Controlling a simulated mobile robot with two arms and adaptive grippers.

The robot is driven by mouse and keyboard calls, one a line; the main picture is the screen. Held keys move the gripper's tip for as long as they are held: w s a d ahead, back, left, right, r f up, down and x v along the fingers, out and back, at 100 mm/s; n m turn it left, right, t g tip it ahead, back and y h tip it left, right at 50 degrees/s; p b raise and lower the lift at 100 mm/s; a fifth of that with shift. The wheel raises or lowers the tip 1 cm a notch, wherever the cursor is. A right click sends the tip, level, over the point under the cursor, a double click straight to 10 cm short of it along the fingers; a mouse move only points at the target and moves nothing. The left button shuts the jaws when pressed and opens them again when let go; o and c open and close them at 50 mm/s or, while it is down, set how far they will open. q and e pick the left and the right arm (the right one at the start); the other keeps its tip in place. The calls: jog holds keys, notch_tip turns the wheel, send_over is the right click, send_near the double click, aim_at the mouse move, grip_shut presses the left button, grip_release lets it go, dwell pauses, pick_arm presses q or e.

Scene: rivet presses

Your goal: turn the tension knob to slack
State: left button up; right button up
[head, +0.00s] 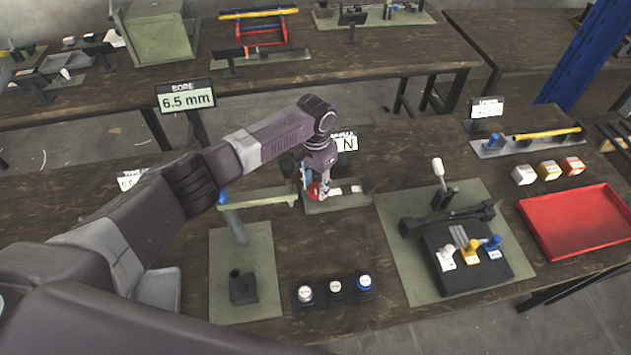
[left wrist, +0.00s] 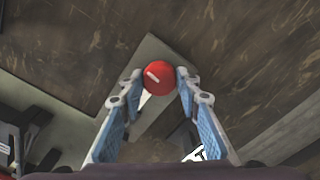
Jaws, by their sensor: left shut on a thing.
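The red round tension knob (head: 313,191) is at the left end of a small grey-green unit on the near table. In the left wrist view the knob (left wrist: 158,77) has a short white mark, tilted slightly on its face. My left gripper (head: 317,188) reaches down to it, shut on the knob, with one fingertip on each side. It also shows in the left wrist view (left wrist: 159,83). The fingers partly hide the knob in the head view. My right gripper is not in view.
A press on a green mat (head: 215,300) stands left of the unit, and another press with a white-tipped lever (head: 438,168) stands right. A holder with several capped pieces (head: 335,287) lies in front. A red tray (head: 580,222) is far right.

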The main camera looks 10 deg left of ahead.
aim_at(315, 188)
pick_arm(q)
jog(key=shift+n+p, duration=0.3)
jog(key=shift+n, duration=0.3)
jog(key=o, duration=1.2)
jog(key=shift+c, duration=0.2)
notch_tip(315, 188, up, 12)
